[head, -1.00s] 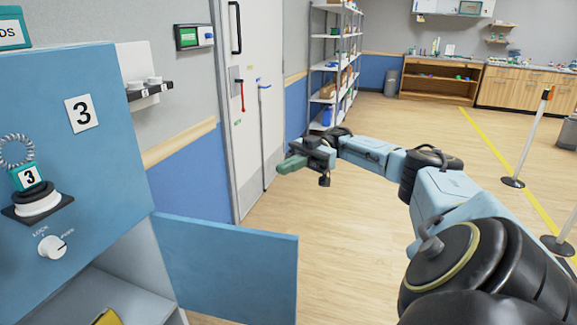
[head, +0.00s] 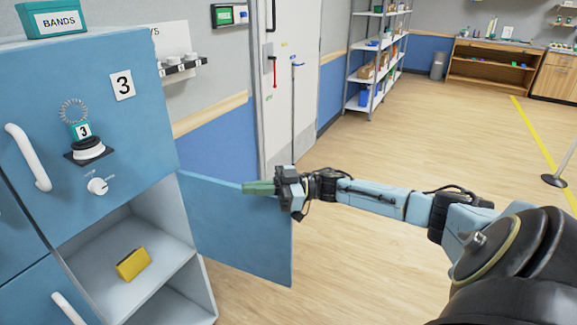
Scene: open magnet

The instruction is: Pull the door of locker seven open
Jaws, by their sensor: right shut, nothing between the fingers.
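The blue locker door (head: 225,235) stands open below the locker marked 3 (head: 123,86). It is hinged on the right side of its opening and swung outward. No number 7 shows on it. The compartment (head: 125,235) behind it is open to view, with a yellow block-like thing (head: 133,263) on its floor. My right gripper (head: 247,188) is shut and empty, its green fingers pointing left. It overlaps the door's upper edge in the picture, near the free end; I cannot tell whether it touches. My left gripper is not in view.
A teal BANDS box (head: 52,18) sits on top. A grey shelf rack (head: 375,55) stands behind. The floor to the right (head: 420,140) is mostly clear.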

